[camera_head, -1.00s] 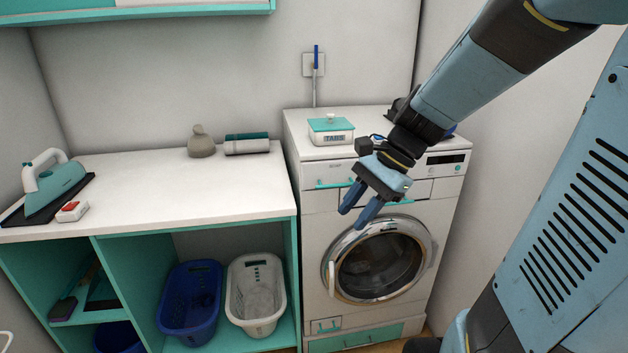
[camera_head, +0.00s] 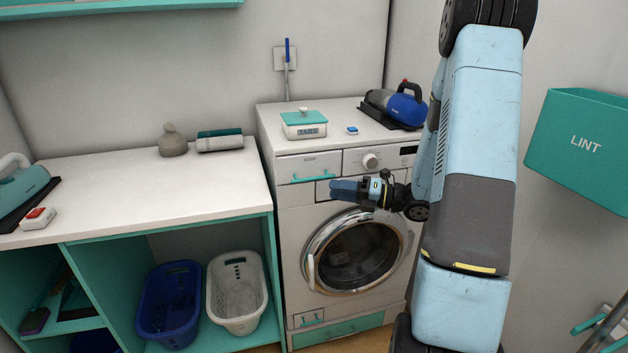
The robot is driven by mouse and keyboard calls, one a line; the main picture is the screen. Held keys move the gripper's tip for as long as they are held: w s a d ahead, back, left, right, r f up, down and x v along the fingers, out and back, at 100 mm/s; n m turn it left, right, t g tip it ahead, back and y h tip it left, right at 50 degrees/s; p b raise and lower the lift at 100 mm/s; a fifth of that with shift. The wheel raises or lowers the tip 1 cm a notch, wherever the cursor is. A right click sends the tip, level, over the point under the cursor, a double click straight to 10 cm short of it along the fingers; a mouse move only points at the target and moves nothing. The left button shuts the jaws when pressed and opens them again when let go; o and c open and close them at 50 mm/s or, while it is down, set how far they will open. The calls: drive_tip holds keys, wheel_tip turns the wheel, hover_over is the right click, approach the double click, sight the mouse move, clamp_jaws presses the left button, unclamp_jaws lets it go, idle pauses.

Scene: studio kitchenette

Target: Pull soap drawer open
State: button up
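The soap drawer (camera_head: 308,165) is the white front at the top left of the washing machine (camera_head: 291,235). A teal bar handle (camera_head: 316,177) runs along its lower edge. The drawer front looks flush with the machine. My gripper (camera_head: 333,190) is in front of the machine, pointing left, just below and right of the handle in the picture. Its fingers overlap from this view, so the gap between them is hidden. I see nothing held, and I cannot tell how far the fingers are from the drawer front.
A teal-lidded TABS box (camera_head: 304,125), a small blue-and-white item (camera_head: 352,131) and a blue handheld vacuum (camera_head: 402,107) stand on the machine. The round door (camera_head: 354,252) is below my gripper. A white counter (camera_head: 150,195) adjoins on the left; a teal LINT bin (camera_head: 582,146) hangs right.

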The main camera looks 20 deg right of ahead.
sight(314, 179)
drive_tip(key=w+d+f+m+t+h, duration=0.2)
drive_tip(key=w+d+f+m+t, duration=0.1)
drive_tip(key=d+f+m+t, duration=0.25)
drive_tip(key=shift+m+g, duration=0.45)
drive_tip(key=shift+m, duration=0.2)
drive_tip(key=x, duration=0.4)
drive_tip(key=r+x, duration=0.1)
drive_tip(key=x, duration=0.8)
drive_tip(key=shift+a+r, duration=0.2)
clamp_jaws()
drive_tip(key=shift+d+f, duration=0.1)
